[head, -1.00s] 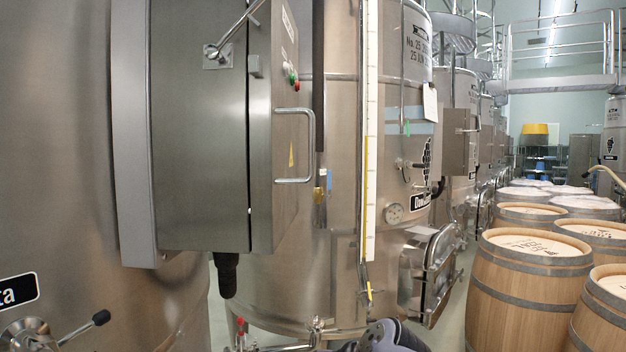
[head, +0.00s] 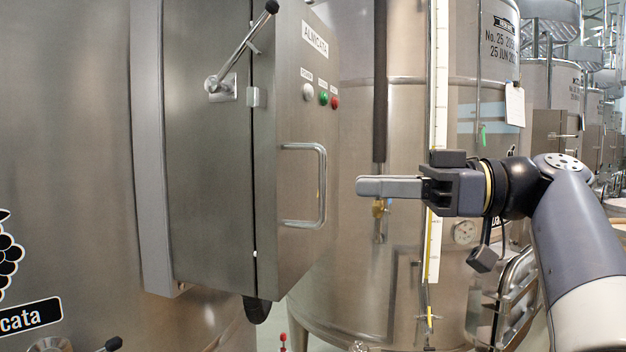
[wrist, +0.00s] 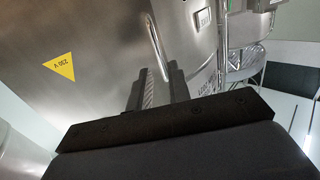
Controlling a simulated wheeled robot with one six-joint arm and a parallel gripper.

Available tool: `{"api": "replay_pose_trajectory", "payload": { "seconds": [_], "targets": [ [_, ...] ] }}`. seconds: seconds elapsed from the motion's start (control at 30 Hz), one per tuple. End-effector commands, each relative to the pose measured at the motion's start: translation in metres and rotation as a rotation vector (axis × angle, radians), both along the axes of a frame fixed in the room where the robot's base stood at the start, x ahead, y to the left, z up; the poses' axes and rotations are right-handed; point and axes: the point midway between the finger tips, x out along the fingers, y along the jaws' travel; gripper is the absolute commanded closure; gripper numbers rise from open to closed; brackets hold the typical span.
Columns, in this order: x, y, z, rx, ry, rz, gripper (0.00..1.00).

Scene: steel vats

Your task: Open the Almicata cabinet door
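The Almicata cabinet (head: 212,165) is a grey steel box on the left tank. Its door (head: 290,240), with an "ALMICATA" label, looks shut. The U-shaped door handle (head: 321,185) stands out from the door; in the wrist view the handle bar (wrist: 158,45) shows just beyond the fingertips. My gripper (head: 362,187) points left at the handle, a short gap to its right, and looks empty. In the wrist view my gripper's two fingers (wrist: 160,82) are apart, with a gap between them. A lever (head: 240,48) with a black knob sits on the cabinet's left face.
White, green and red buttons (head: 323,97) sit on the door above the handle. A yellow warning triangle (wrist: 59,67) marks the door in the wrist view. A large steel tank (head: 400,280) with a vertical gauge (head: 438,90) stands behind my arm. More tanks line the right.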

Motion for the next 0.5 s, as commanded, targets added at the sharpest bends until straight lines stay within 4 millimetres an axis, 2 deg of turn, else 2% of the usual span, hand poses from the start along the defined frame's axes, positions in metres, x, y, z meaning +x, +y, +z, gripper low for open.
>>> {"api": "replay_pose_trajectory", "payload": {
  "seconds": [0.3,0.5],
  "targets": [
    [0.011,0.053,0.002,0.0,0.003,0.005,0.82],
    [0.017,0.075,0.001,0.0,0.004,0.001,0.82]
  ]
}}
